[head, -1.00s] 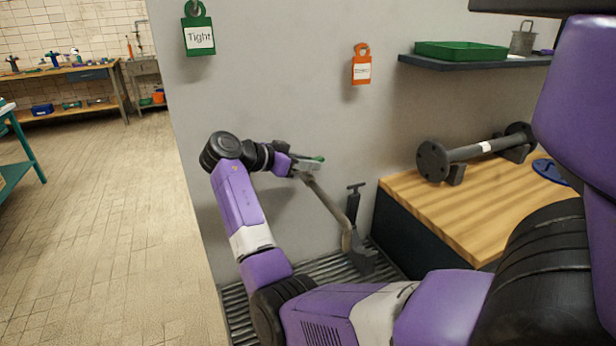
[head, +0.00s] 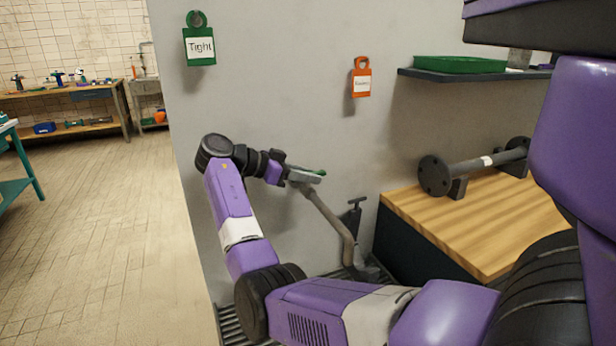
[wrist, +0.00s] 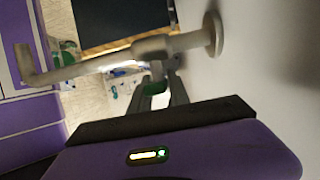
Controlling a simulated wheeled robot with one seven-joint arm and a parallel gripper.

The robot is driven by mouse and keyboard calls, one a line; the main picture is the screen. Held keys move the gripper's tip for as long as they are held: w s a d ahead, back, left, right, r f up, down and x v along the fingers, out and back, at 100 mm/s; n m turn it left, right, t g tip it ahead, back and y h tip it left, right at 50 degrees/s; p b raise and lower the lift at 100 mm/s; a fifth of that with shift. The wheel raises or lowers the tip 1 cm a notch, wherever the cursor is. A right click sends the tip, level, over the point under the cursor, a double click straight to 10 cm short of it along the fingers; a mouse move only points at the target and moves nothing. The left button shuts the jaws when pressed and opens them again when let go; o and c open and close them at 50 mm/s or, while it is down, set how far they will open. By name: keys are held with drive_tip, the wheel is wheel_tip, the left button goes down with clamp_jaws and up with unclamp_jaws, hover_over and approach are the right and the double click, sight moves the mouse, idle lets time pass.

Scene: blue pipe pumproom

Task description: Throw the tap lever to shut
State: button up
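The tap has a grey bent pipe (head: 332,220) that slopes down in front of the grey wall. In the wrist view its pipe (wrist: 110,60) runs left from a round wall flange (wrist: 213,35).
A green "Tight" tag (head: 199,45) and an orange tag (head: 361,80) hang on the wall. A wooden-topped bench (head: 470,225) with a flanged pipe (head: 480,160) stands at right, under a shelf (head: 470,73). A metal grate (head: 232,325) lies below the tap. The floor at left is clear.

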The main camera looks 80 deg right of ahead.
drive_tip(key=o, duration=0.3)
drive_tip(key=shift+o, duration=0.2)
drive_tip(key=v, duration=0.7)
drive_tip(key=shift+w+b, duration=0.25)
drive_tip(key=shift+b, duration=0.15)
drive_tip(key=shift+a+r, duration=0.15)
drive_tip(key=shift+a, duration=0.05)
